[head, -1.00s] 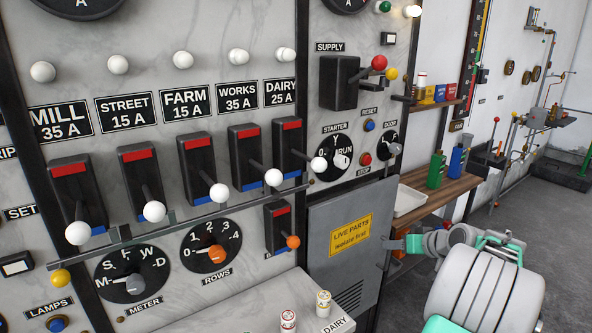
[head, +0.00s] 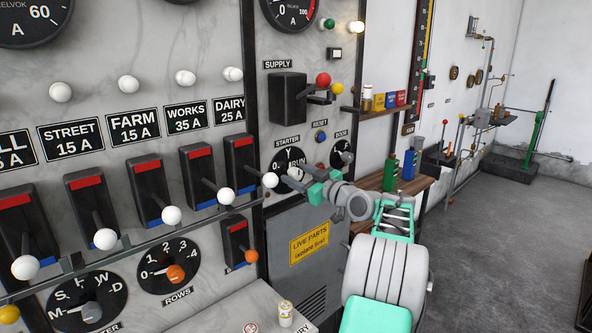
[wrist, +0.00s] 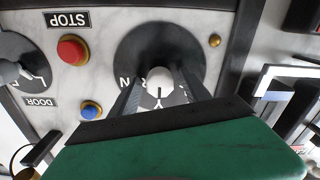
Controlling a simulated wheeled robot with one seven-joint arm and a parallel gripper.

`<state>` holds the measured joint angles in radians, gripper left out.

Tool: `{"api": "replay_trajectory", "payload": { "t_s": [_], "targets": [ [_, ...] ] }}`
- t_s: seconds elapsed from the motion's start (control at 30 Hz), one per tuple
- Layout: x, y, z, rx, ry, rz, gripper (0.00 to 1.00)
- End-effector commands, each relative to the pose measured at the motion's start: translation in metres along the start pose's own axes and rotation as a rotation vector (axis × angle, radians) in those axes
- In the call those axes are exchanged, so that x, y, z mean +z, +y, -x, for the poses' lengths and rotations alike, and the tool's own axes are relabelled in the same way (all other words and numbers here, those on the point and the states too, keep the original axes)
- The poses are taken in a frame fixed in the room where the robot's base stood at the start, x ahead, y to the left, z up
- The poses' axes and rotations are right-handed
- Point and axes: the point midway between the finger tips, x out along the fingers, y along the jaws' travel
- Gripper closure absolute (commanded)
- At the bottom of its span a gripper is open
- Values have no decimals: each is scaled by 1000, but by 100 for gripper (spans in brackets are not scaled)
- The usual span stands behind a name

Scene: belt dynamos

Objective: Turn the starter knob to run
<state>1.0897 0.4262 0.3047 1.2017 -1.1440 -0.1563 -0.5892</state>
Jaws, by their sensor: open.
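The starter dial (head: 284,162) is a round black plate on the grey marble panel, under the STARTER label, with a pale knob (head: 295,173) partly hidden by my gripper (head: 304,182). In the wrist view, which is upside down, the white round knob (wrist: 160,84) sits at the dial's centre. A dark line on it appears to point toward the Y mark. My gripper (wrist: 158,88) is open, with one dark finger on each side of the knob. Whether the fingers touch it is unclear. The RUN lettering is partly covered by a finger in the wrist view.
The red stop button (wrist: 72,49) and blue reset button (wrist: 91,110) lie close beside the dial, with the door dial (wrist: 18,72) beyond. The dairy switch lever's white ball (head: 270,180) sticks out just left of the starter. A grey cabinet door (head: 295,255) is below.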

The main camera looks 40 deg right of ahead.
Motion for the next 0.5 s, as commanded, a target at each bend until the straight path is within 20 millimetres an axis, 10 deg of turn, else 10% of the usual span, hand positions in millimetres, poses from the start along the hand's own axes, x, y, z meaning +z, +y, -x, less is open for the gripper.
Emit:
{"api": "replay_trajectory", "payload": {
  "t_s": [0.5],
  "targets": [
    [0,0,-8,0,-1,0,59]
  ]
}}
